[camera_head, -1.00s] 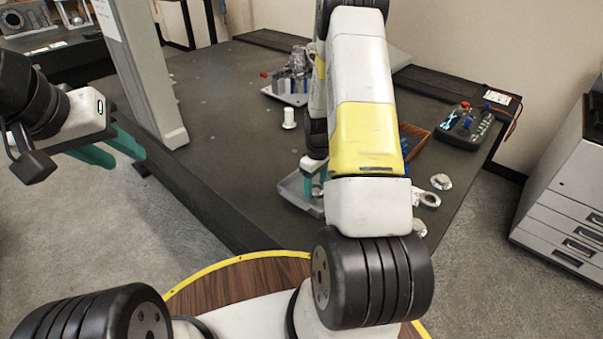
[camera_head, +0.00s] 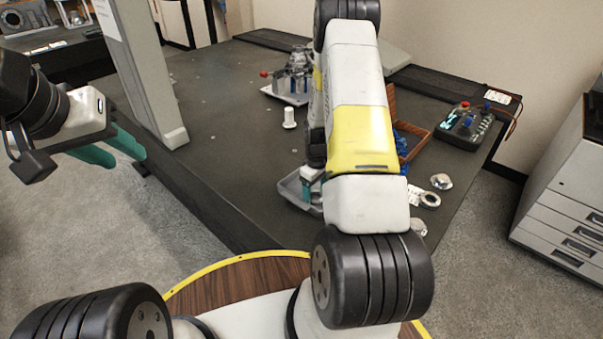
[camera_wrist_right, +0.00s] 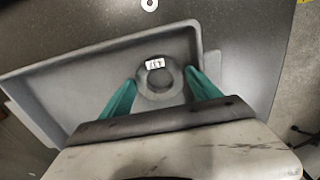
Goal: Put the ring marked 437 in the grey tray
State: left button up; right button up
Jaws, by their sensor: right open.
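The ring marked 437 (camera_wrist_right: 158,80) is a grey ring with a white label, seen upside down in the right wrist view. It lies flat inside the grey tray (camera_wrist_right: 60,85), near the tray's right end. My right gripper (camera_wrist_right: 158,88) is open, with one teal finger on each side of the ring; I cannot tell whether they touch it. In the head view the grey tray (camera_head: 290,188) is at the table's front edge, partly hidden by my right arm. My left gripper (camera_head: 118,150) is open and empty, left of the table.
Loose rings (camera_head: 430,199) and a shiny metal part (camera_head: 441,181) lie right of my right arm. A brown bin (camera_head: 412,140) with blue items and a dark case (camera_head: 466,125) stand behind. A white spool (camera_head: 289,118) stands on the table. A grey column (camera_head: 145,80) rises at the left.

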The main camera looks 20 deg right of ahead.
jog(key=s+a+r+m+t, duration=0.1)
jog(key=a+r, duration=0.1)
jog(key=r, duration=1)
jog(key=s+a+r+t, duration=0.1)
jog(key=a+r, duration=0.1)
jog(key=r, duration=1)
jog(key=s+a+r+m+t+y, duration=0.1)
jog(key=s+a+r, duration=0.3)
jog(key=s+r, duration=0.5)
jog(key=s+a+r+m+t+y, duration=0.1)
jog(key=s+a+r+m+t, duration=0.2)
jog(key=s+r, duration=0.6)
jog(key=shift+s+a+r, duration=0.15)
jog(key=shift+s+a, duration=0.9)
jog(key=shift+s, duration=0.2)
